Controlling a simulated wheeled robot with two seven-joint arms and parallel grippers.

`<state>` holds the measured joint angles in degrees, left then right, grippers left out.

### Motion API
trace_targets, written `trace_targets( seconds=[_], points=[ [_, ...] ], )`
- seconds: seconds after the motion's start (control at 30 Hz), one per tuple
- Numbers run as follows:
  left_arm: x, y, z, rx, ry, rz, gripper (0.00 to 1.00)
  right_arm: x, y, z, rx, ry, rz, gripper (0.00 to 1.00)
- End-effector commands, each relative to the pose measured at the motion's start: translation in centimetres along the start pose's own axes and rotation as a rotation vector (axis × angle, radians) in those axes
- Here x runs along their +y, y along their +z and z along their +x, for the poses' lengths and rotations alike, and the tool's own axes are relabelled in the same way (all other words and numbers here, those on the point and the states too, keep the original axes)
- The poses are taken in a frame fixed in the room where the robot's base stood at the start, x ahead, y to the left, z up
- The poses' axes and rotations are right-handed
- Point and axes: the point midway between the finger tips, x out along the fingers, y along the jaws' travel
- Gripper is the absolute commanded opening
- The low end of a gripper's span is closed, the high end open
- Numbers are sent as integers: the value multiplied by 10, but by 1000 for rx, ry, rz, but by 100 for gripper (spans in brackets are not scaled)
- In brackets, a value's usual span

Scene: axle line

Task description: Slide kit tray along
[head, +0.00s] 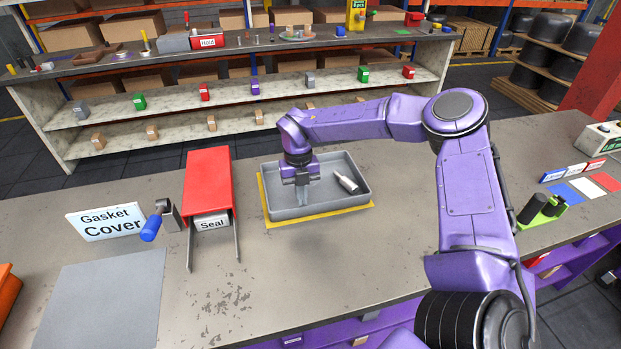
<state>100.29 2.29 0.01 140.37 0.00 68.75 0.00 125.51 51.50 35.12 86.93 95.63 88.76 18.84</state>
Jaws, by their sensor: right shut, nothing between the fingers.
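The grey kit tray (345,199) is a shallow open box on the bench, left of my right arm. It sits on a yellow-edged mat or outline (320,217). A small white and dark cylindrical part (346,181) lies inside the tray, toward its right side. My right gripper (302,203) points down over the left half of the tray, with its fingers shut and nothing between them. The fingertips are low, inside the tray's outline; I cannot tell whether they touch its floor. My left gripper is not in view.
A red fixture (208,180) with a "Seal" label and two prongs stands left of the tray. Beside it are a blue-handled clamp (152,226), a "Gasket Cover" sign (104,223) and a grey mat (103,300). A green holder (540,210) stands at right. Bench in front of the tray is clear.

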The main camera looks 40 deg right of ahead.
Motion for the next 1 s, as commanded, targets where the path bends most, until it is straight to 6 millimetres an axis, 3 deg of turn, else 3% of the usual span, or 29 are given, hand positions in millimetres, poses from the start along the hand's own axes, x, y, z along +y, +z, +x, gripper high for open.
trace_targets(
  seconds=[0.07, 0.4, 0.6, 1.0],
  points=[
    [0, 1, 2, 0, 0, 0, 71, 0, 1, 2, 0, -8, 0, 0],
    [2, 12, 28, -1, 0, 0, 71, 2, 69, -8, -3, -8, 3, 0],
    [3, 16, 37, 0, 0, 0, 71, 2, 99, -15, 0, -8, 3, 0],
    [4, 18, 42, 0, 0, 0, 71, 3, 117, -22, -1, -2, -2, 0]
  ],
)
